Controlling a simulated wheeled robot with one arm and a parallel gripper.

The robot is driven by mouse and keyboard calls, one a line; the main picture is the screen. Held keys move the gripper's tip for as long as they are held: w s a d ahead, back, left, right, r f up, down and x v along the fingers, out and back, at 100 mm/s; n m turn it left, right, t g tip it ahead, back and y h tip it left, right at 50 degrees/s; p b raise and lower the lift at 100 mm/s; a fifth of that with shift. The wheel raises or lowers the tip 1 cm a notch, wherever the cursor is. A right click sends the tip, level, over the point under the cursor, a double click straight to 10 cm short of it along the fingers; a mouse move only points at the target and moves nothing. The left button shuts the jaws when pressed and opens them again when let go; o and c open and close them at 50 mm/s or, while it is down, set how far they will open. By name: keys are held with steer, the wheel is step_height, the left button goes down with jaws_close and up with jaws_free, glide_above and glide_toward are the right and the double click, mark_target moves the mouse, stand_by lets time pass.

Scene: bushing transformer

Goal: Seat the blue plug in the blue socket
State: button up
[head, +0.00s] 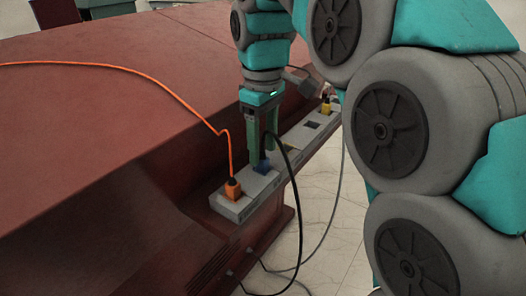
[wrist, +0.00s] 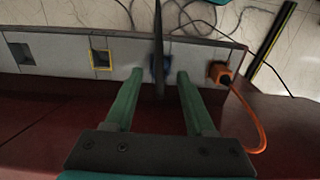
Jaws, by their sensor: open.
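The blue plug (head: 262,167), with a black cable, is at the strip in the head view, just below my gripper (head: 264,150). In the wrist view the blue plug (wrist: 158,68) shows dark blue under the black cable, between the tips of my gripper (wrist: 160,74). The fingers are apart, one on each side of it, and hold nothing. The blue socket cannot be told apart from the plug, as the plug and cable cover that spot. How deep the plug sits cannot be told.
An orange plug (head: 233,188) with an orange cable sits in the near end of the light grey socket strip (head: 238,208). A yellow-framed socket (wrist: 101,59) is empty to the left in the wrist view. A yellow plug (head: 326,106) stands farther along. Loose cables hang beside the strip.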

mark_target(264, 158)
step_height(264, 158, up, 6)
steer(key=shift+f+p, duration=0.15)
steer(key=shift+p, duration=0.75)
steer(key=shift+f, duration=0.1)
steer(key=s+d+f+m+g, duration=0.1)
steer(key=s+d+f+m, duration=0.4)
steer(key=s+f, duration=0.6)
steer(key=s+d+f+m, duration=0.5)
steer(key=s+d+f, duration=0.2)
steer(key=s+f, duration=0.5)
steer(key=shift+s+d+g, duration=0.4)
steer(key=shift+s, duration=0.65)
